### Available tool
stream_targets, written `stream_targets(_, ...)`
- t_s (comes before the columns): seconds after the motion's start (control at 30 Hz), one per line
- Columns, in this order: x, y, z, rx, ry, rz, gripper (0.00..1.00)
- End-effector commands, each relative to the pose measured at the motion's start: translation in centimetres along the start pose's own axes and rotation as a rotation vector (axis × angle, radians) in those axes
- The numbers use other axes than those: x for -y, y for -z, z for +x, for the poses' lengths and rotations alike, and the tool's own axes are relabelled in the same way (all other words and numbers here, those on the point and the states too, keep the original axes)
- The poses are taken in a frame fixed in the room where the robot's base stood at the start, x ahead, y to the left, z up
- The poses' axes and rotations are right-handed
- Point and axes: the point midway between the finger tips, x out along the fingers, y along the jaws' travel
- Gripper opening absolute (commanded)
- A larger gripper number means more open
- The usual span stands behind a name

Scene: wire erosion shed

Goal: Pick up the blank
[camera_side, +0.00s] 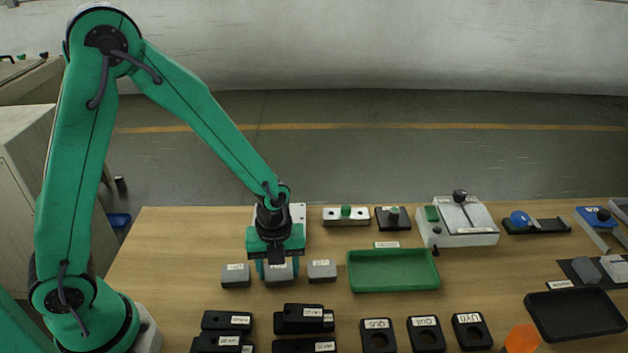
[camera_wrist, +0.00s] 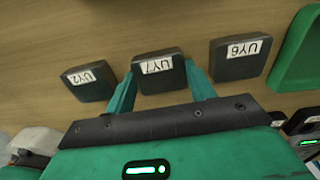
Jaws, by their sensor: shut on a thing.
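Three grey blanks stand in a row on the wooden table. The middle blank (camera_side: 278,273), labelled UY7 in the wrist view (camera_wrist: 158,80), sits between the two green fingers of my gripper (camera_side: 278,268). My gripper (camera_wrist: 160,88) is shut on it, one finger on each side. The blank looks level with its neighbours, at or very near the table top. The left blank (camera_side: 235,280), labelled UY2 (camera_wrist: 88,89), and the right blank (camera_side: 321,275), labelled UY6 (camera_wrist: 240,66), stand apart from the fingers.
A green tray (camera_side: 393,286) lies empty to the right of the row. Black blocks (camera_side: 303,325) and square holders (camera_side: 425,335) stand in front. A white fixture (camera_side: 458,230) stands behind the tray. A black tray (camera_side: 575,330) is at the front right. Bare wood lies around the row.

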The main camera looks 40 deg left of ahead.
Motion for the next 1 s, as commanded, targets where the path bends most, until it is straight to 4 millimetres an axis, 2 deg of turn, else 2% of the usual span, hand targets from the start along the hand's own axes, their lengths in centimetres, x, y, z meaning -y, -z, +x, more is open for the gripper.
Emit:
stream_targets(0.37, 0.1, 0.0, -1.0, 0.001, 0.003, 0.000, 0.16)
stream_targets(0.67, 0.1, -0.1, -4.1, 0.003, 0.006, 0.000, 0.16)
stream_targets(1.0, -0.3, 5.5, -7.4, 0.002, 0.006, 0.007, 0.16)
